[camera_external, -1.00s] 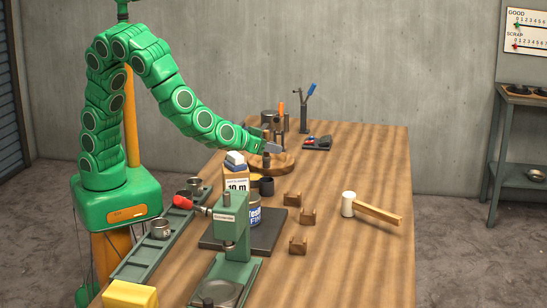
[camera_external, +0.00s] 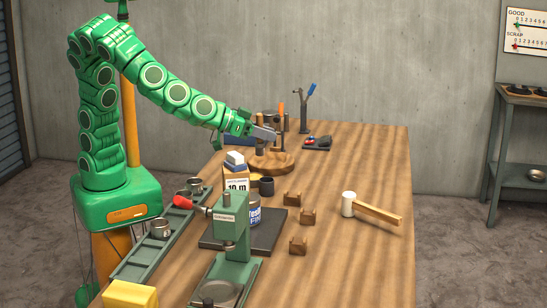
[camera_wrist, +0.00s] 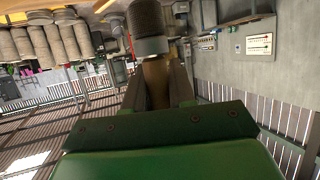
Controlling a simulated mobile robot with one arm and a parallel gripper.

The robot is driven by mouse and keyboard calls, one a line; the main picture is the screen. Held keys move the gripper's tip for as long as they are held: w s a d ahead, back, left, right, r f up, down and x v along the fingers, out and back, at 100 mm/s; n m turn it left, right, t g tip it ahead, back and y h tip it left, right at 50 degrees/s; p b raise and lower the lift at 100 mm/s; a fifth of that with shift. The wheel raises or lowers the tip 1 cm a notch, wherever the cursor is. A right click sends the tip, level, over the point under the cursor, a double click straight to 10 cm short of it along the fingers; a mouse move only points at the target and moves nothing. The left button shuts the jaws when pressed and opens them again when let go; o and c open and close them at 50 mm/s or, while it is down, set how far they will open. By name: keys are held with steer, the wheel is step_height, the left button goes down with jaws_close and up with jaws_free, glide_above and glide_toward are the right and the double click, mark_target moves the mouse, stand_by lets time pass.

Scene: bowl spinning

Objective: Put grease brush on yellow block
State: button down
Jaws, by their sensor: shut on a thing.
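My gripper (camera_external: 264,133) is raised above the round wooden stand (camera_external: 284,165) at the far part of the bench. In the wrist view its jaws (camera_wrist: 156,82) are shut on the grease brush (camera_wrist: 148,22), which has a brown handle and a dark grey head with a pale metal band. In the external view the brush is small and partly hidden by the gripper. The yellow block (camera_external: 130,295) lies at the near left corner of the bench, cut off by the picture's lower edge, far from the gripper.
A green press (camera_external: 236,245), a blue-labelled can (camera_external: 254,215), a carton (camera_external: 236,183) and a rail with metal cups (camera_external: 160,230) stand between gripper and yellow block. Wooden blocks (camera_external: 292,198) and a mallet (camera_external: 372,208) lie to the right. The near right bench is clear.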

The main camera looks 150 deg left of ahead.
steer(key=w+d+r+m+t+h, duration=0.2)
steer(key=w+d+r+m+t, duration=0.15)
steer(key=d+r, duration=0.4)
steer(key=w+d+f+m+t+h, duration=0.2)
steer(key=w+d+m+h, duration=0.15)
steer(key=d, duration=1.05)
steer(key=w+d+f+m+t+h, duration=0.1)
steer(key=w+d+f+m+h, duration=0.2)
steer(key=d, duration=1.1)
steer(key=w+d+f+m+t+h, duration=0.2)
steer(key=w+d+m+h, duration=0.15)
steer(key=d, duration=1.05)
glide_above(131, 295)
steer(key=shift+g+h, duration=0.25)
steer(key=shift+h, duration=0.05)
step_height(131, 295, down, 10)
steer(key=shift+f, duration=1.3)
steer(key=shift+f, duration=0.1)
